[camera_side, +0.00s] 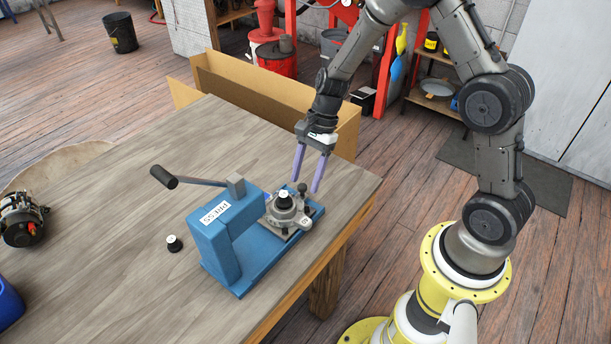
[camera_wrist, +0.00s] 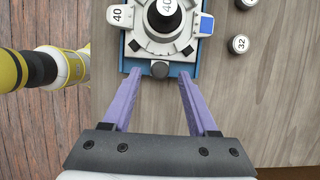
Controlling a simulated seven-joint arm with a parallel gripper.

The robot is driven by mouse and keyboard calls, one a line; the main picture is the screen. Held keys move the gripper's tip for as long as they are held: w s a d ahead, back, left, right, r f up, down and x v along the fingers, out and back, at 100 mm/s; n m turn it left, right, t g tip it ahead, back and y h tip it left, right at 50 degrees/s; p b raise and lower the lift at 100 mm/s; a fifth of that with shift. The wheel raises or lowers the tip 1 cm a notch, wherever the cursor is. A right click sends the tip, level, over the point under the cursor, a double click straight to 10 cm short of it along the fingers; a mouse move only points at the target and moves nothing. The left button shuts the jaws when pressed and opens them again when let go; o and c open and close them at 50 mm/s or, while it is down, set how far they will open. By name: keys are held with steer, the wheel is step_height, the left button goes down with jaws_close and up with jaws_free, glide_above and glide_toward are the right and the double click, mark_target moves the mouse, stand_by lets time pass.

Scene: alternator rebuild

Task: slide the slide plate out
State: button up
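The slide plate (camera_wrist: 183,61) is a grey plate in the blue press (camera_side: 222,240), with a dark round knob (camera_wrist: 160,69) at its front edge. In the side view the plate (camera_side: 293,236) lies on the press base under a grey round housing (camera_side: 284,213). A black piece marked 40 (camera_wrist: 166,12) stands in the housing's middle. My gripper (camera_wrist: 158,82) is open and empty, with its two purple fingers apart, one on each side of the knob in the wrist view. In the side view my gripper (camera_side: 306,185) is near the knob (camera_side: 302,188); I cannot tell if they touch.
The press lever (camera_side: 165,177) sticks out to the left. A small black piece with a white top (camera_side: 174,243) stands on the wooden table (camera_side: 110,260); a piece marked 32 (camera_wrist: 240,44) shows in the wrist view. An alternator (camera_side: 21,220) sits at the left. A cardboard box (camera_side: 270,90) stands behind.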

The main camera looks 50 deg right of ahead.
steer(key=v, duration=1.4)
steer(key=shift+f, duration=0.1)
steer(key=s+a+r+n+t+h, duration=0.25)
steer(key=s+a+r+n, duration=0.3)
steer(key=s+r, duration=0.5)
steer(key=s+d+f+n+t+h, duration=0.1)
steer(key=s+n+t+h, duration=0.1)
steer(key=s+n, duration=0.9)
steer(key=shift+d+f+n+t, duration=0.2)
steer(key=shift+d+n+t, duration=0.2)
steer(key=shift+n+t, duration=0.25)
